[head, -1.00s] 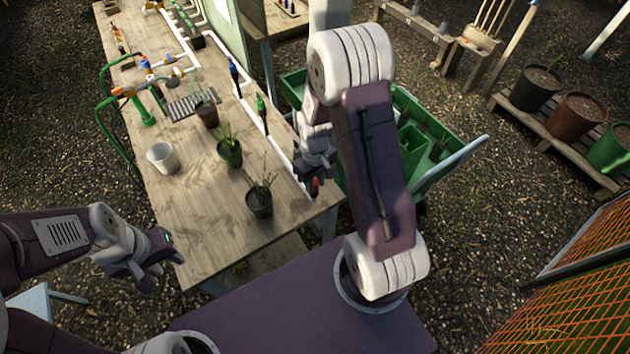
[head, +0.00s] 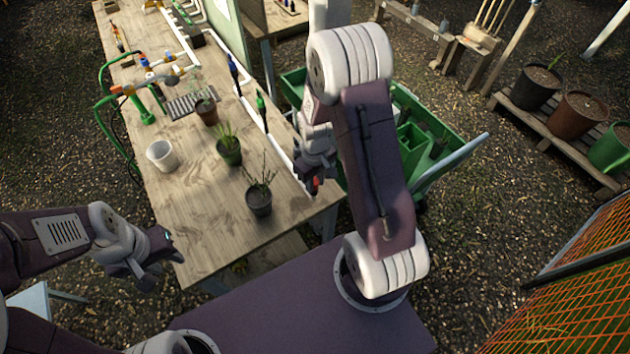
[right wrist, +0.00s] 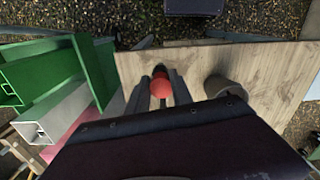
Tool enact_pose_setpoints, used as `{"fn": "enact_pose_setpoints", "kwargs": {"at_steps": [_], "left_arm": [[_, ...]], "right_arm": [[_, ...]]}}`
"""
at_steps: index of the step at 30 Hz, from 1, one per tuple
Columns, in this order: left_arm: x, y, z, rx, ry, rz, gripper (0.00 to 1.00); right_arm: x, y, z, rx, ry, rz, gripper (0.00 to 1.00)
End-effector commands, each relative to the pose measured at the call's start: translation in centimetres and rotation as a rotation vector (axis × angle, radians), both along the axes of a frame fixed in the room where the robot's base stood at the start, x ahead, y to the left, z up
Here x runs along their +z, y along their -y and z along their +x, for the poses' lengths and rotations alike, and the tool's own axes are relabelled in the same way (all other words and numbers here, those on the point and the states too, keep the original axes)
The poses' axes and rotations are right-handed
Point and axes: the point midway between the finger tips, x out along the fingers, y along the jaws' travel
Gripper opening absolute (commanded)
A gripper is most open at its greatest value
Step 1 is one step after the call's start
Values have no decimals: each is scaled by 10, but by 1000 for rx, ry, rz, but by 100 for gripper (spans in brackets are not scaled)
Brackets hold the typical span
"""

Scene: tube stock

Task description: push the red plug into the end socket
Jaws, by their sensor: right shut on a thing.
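My right gripper (head: 316,187) hangs by the right edge of the wooden bench (head: 207,250), near its front corner. It is shut on the red plug (right wrist: 161,87), whose round red body shows between the two fingers in the right wrist view, with a dark part beyond it. In the head view only a small red bit of the plug (head: 315,183) shows. I cannot make out the end socket in either view. My left gripper (head: 165,262) is empty, left of the bench's front; its jaw gap is too unclear to judge.
A dark pot with a plant (head: 259,202) stands near the bench's front right. A green cart (head: 436,128) stands right of the bench. The bench's front left is bare.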

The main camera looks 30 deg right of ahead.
Motion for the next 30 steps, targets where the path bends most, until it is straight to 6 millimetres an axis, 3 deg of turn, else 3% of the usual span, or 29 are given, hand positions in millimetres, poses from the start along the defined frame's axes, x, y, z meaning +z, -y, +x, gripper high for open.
{"fn": "enact_pose_setpoints", "kwargs": {"at_steps": [5, 6, 8, 19, 30], "left_arm": [[0, 0, 0, 0, 0, 0, 36], [0, 0, 0, 0, 0, 0, 36], [-1, 0, 0, 0, 0, 0, 36], [-1, 0, 0, 0, 0, 0, 36], [-3, 0, 0, 0, 0, 0, 36]], "right_arm": [[-2, 0, -2, 0, -6, 1, 0], [-2, 0, -2, 0, -6, 1, 35], [-2, 0, -2, 0, -6, 1, 52], [4, 0, -1, 0, -2, 1, 52], [78, 0, 0, 0, -1, 0, 52]]}}
